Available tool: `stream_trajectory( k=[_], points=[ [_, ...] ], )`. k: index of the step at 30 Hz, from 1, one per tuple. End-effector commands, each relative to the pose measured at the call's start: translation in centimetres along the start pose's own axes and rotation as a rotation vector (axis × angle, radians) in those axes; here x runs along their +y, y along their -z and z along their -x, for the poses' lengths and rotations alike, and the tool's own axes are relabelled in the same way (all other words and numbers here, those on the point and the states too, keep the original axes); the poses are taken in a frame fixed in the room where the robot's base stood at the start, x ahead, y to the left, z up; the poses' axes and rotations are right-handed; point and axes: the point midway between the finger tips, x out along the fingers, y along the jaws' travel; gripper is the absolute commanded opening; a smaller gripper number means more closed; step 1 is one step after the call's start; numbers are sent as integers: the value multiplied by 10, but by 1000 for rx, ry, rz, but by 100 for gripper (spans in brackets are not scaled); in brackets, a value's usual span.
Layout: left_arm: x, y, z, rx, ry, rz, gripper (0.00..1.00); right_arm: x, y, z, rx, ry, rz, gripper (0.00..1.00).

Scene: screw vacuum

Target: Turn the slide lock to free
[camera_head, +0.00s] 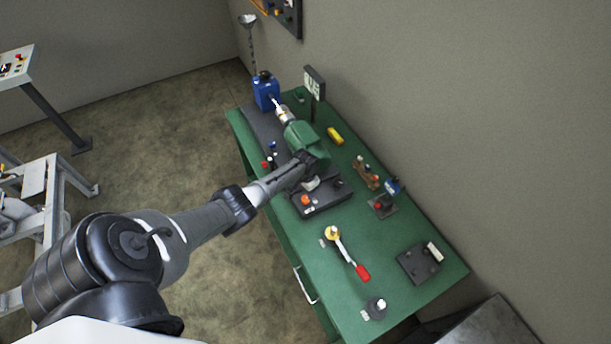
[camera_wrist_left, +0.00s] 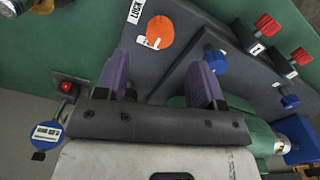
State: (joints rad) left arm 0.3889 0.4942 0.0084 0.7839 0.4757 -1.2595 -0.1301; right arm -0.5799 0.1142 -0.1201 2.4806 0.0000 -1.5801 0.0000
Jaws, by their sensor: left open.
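An orange round knob (camera_head: 305,199) sits on a dark base plate (camera_head: 322,206) on the green bench. In the left wrist view the orange knob (camera_wrist_left: 160,32) lies on a grey plate beside a white label reading LOCK (camera_wrist_left: 136,11). I take it to be the slide lock's knob. My left gripper (camera_head: 311,184) is over the dark plate, close to the orange knob. In the left wrist view its purple fingers (camera_wrist_left: 161,68) are spread, with nothing held between them. The knob shows beyond the gap between the fingers. My right gripper is not in view.
A blue knob (camera_wrist_left: 215,61) shows close by the right finger, with red knobs (camera_wrist_left: 267,26) further right. A green pump-like machine (camera_head: 303,137) stands behind the plate. A red-handled lever (camera_head: 346,254) lies nearer the front.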

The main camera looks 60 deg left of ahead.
Motion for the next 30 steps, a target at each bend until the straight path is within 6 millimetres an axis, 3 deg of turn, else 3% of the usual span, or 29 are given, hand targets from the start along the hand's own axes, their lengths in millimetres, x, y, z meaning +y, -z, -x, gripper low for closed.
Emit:
stream_trajectory(
  k=[3, 13, 30],
  points=[
    [-1, 0, 24, 2, 2, -1, 63, 0, 3, 8, 0, 0, 0, 43],
    [-1, 0, 63, 2, 1, 1, 63, 2, 3, 12, -1, -5, 6, 43],
    [0, 0, 73, 0, 0, 1, 63, 3, 3, 12, -2, -6, 7, 43]
  ],
)
